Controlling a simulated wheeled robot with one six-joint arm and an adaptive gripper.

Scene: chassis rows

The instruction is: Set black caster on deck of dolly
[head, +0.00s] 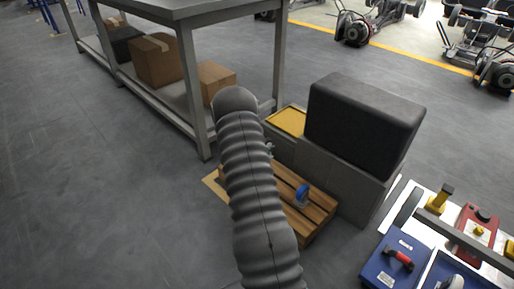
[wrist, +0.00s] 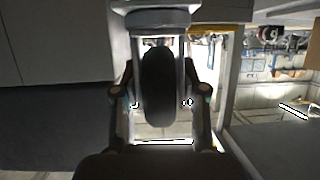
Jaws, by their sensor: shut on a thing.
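My gripper (wrist: 161,103) is shut on the black caster (wrist: 158,85), whose dark wheel stands between the two fingers in the wrist view. In the head view my own grey arm covers most of the gripper, and I cannot make out the black caster there. The dolly (head: 316,222) has a wooden slatted deck and sits on the floor, partly hidden behind my arm. A blue caster (head: 302,194) is on its deck. I cannot tell how high the held caster is above the deck.
A grey cabinet with a black padded block (head: 364,122) stands just right of the dolly. A grey workbench (head: 204,125) with cardboard boxes (head: 154,60) is behind to the left. A cart with a blue case (head: 395,257) is at lower right. Floor at left is clear.

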